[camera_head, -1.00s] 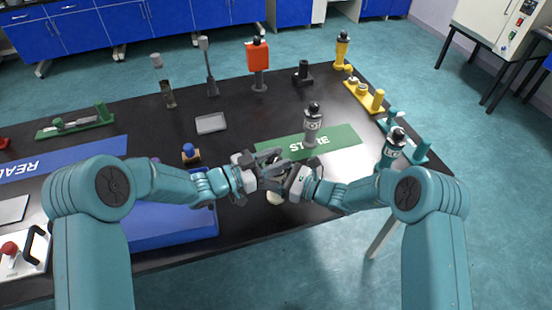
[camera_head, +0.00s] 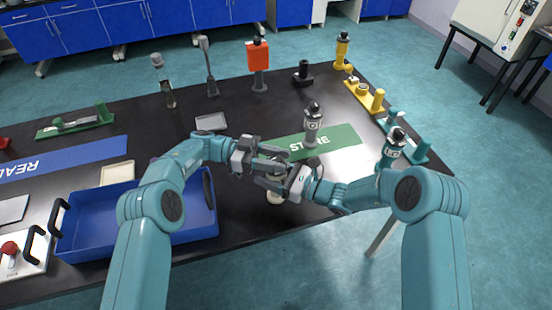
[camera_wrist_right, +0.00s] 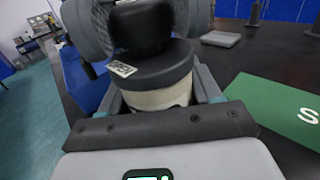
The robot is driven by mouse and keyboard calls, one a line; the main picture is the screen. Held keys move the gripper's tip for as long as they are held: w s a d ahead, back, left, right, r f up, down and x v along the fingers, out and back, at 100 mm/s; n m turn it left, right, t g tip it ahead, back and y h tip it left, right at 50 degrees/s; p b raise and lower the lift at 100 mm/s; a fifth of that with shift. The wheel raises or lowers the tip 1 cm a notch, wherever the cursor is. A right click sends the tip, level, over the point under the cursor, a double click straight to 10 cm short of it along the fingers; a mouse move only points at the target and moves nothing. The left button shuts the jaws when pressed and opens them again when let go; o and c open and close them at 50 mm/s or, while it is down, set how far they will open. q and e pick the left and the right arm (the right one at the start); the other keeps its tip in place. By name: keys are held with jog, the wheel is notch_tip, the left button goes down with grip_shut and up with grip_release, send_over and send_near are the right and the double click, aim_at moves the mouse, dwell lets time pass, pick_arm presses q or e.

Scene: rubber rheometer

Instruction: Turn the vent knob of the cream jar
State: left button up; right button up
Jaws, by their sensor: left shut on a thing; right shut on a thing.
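The cream jar (camera_head: 275,197) is near the front edge of the black table, partly hidden by my grippers. In the right wrist view its cream body (camera_wrist_right: 158,96) sits under a dark lid (camera_wrist_right: 150,68) with a small label. The black vent knob (camera_wrist_right: 142,28) stands on top of the lid. My right gripper (camera_head: 272,183) is shut on the jar's body, with a finger on each side. My left gripper (camera_head: 268,162) is above it, shut on the knob; its grey fingers (camera_wrist_right: 140,15) flank the knob in the right wrist view.
A blue tray (camera_head: 85,213) lies left, close to my left arm. A small grey tray (camera_head: 211,122) lies behind.

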aim_at(276, 159)
pick_arm(q)
jog(key=shift+r+m+g, duration=0.1)
jog(key=shift+m+g, duration=0.3)
jog(key=shift+g, duration=0.1)
jog(key=o, duration=0.9)
jog(key=shift+o, duration=0.2)
notch_tip(276, 159, up, 10)
